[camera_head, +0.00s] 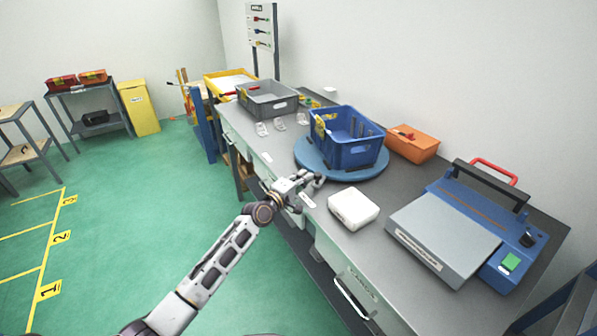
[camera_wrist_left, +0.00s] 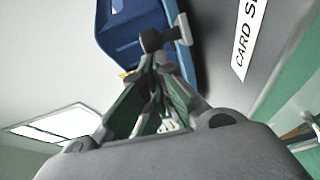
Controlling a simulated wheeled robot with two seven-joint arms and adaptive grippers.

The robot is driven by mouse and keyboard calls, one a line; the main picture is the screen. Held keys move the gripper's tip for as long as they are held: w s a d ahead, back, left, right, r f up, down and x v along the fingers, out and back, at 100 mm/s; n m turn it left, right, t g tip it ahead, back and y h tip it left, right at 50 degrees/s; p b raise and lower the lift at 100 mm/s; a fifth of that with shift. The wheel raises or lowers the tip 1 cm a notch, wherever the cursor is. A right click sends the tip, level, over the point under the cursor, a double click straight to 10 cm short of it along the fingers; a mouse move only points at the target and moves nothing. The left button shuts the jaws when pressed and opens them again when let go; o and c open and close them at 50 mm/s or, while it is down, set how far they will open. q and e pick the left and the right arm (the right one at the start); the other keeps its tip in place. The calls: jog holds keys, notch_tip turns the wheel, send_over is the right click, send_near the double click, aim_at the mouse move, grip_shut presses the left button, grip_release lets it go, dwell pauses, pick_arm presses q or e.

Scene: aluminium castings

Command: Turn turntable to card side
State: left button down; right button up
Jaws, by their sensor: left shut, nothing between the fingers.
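The turntable (camera_head: 350,176) is a round blue disc on the grey bench. A blue crate (camera_head: 352,153) with yellow labels stands on it. My left gripper (camera_head: 317,180) is at the turntable's front edge, shut with nothing held. Whether it touches the rim I cannot tell. In the left wrist view the shut fingers (camera_wrist_left: 155,62) point toward the turntable's blue edge (camera_wrist_left: 185,55) and the crate (camera_wrist_left: 122,35). A white label reading "CARD S…" (camera_wrist_left: 245,35) lies on the bench beside them, partly cut off. My right gripper is not in view.
A white box (camera_head: 353,208) sits on the bench right of my left gripper. A grey crate (camera_head: 267,103) and small metal parts (camera_head: 278,123) lie beyond the turntable. An orange box (camera_head: 412,146) stands behind it, and a blue-grey machine (camera_head: 445,240) is at right.

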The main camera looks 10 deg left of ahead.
aim_at(317, 177)
pick_arm(q)
jog(key=d+p, duration=0.1)
jog(key=s+d+p, duration=0.1)
jog(key=d, duration=0.1)
jog(key=shift+s+d+r, duration=0.1)
jog(key=shift+d+r, duration=0.05)
jog(key=shift+d, duration=0.1)
jog(key=shift+s+d+p, duration=0.25)
jog(key=shift+d+p, duration=0.35)
jog(key=shift+d, duration=0.5)
jog(key=shift+s+d+p, duration=0.15)
jog(key=shift+d+p, duration=0.2)
jog(key=shift+d, duration=0.6)
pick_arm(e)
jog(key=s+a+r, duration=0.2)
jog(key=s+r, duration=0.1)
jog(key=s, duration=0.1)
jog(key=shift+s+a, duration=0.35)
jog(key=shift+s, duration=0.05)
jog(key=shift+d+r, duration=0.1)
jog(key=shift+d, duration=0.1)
